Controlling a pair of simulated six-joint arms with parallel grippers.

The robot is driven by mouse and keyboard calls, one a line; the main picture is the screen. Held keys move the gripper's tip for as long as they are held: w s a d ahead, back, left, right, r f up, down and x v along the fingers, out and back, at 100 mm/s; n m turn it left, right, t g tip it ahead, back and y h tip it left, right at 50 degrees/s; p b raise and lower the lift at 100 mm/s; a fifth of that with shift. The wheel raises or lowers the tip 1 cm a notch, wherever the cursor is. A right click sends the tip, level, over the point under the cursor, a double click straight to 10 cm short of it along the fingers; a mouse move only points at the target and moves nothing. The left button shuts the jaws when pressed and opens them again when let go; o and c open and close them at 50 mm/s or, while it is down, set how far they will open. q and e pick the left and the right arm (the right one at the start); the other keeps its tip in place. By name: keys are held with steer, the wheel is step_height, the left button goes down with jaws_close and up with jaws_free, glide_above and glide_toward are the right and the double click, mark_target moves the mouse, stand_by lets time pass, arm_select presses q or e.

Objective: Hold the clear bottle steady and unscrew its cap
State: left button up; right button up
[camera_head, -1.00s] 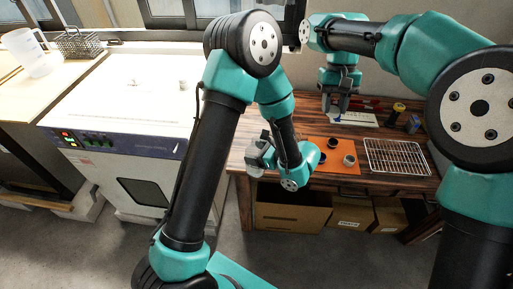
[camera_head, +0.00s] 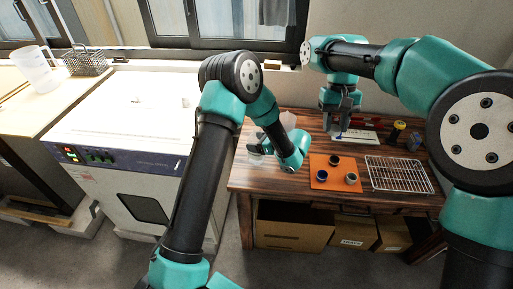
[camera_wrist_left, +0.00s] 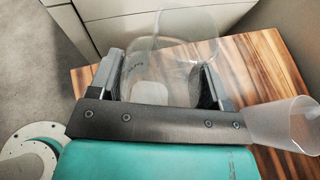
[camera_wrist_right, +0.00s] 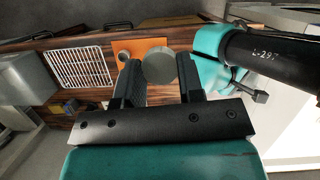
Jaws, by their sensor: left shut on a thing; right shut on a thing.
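My left gripper (camera_head: 257,150) is over the left end of the wooden table. In the left wrist view its fingers (camera_wrist_left: 158,90) are shut around a clear, see-through vessel (camera_wrist_left: 180,55), which looks like the clear bottle. My right gripper (camera_head: 339,126) is further right, near the back of the table, apart from the left one. In the right wrist view its fingers (camera_wrist_right: 158,85) are shut on a round, grey-topped piece (camera_wrist_right: 158,65). I cannot tell whether this is the cap. A small blue thing (camera_head: 338,136) shows just below the right gripper in the head view.
An orange mat (camera_head: 319,184) holds several small round pieces, right of the left gripper. A wire rack (camera_head: 398,174) lies at the right. A translucent vessel (camera_wrist_left: 283,125) stands beside the left gripper. The white oven (camera_head: 110,120) stands left of the table.

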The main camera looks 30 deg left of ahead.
arm_select(q)
steer(key=shift+w+a, duration=0.1)
steer(key=shift+w, duration=0.1)
steer(key=shift+f, duration=1.75)
steer(key=shift+f, duration=0.1)
steer(key=o, duration=1.7)
steer(key=v, duration=1.2)
